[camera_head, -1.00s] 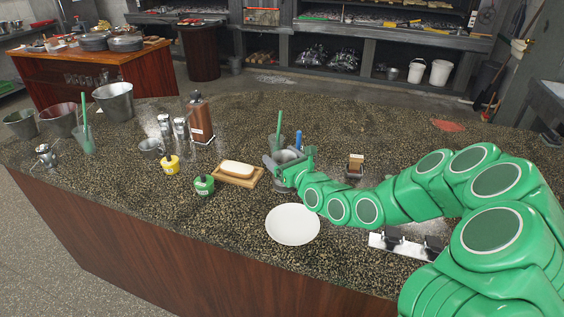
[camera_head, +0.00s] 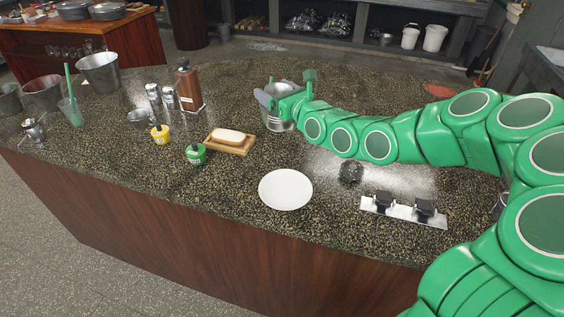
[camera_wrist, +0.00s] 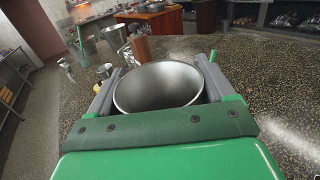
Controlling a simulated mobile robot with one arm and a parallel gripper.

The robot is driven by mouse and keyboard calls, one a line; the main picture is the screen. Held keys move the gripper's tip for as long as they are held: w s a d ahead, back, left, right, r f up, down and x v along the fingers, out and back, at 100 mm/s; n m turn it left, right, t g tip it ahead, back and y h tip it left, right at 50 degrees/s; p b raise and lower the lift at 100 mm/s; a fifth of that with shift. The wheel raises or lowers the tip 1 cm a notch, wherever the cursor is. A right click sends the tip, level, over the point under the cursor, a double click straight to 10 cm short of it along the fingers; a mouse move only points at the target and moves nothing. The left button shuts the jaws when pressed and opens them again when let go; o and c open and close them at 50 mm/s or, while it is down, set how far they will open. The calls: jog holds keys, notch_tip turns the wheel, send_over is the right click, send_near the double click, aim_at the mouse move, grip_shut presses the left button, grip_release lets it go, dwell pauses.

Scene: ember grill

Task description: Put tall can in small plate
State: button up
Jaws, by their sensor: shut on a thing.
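The tall can is a grey metal, bucket-like can (camera_head: 282,119), upright with its open mouth up. My gripper (camera_head: 273,104) is shut on it, beyond the plate in the head view. In the wrist view the can (camera_wrist: 157,88) sits between the two grey fingers of my gripper (camera_wrist: 156,92), and its inside looks empty. My gripper and arm hide part of the can in the head view. The small plate (camera_head: 286,189) is white, round and empty. It lies on the counter near its front edge, apart from the can.
A soap bar on a wooden tray (camera_head: 231,150) and a green pot (camera_head: 196,155) stand left of the plate. A white strip with black pieces (camera_head: 403,211) lies to its right. A brown bottle (camera_head: 187,86) and shakers stand farther left. The counter around the plate is clear.

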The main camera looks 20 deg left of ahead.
jog(key=s+d+r+n+g+y, duration=0.1)
jog(key=s+d+r+n+g, duration=0.15)
jog(key=s, duration=0.35)
jog(key=s+d+r+n+g+y, duration=0.2)
jog(key=s+d+r+g, duration=0.2)
jog(key=s, duration=0.1)
jog(key=s+d+f+n+g, duration=0.2)
jog(key=s+d+g, duration=0.2)
jog(key=s, duration=0.4)
jog(key=s+d+f+n+g, duration=0.3)
jog(key=s, duration=0.5)
jog(key=w+a+f, duration=0.7)
jog(key=w+f, duration=0.5)
jog(key=shift+a+f, duration=0.2)
jog(key=shift+f, duration=0.15)
jog(key=shift+f, duration=0.15)
jog(key=o, duration=1.2)
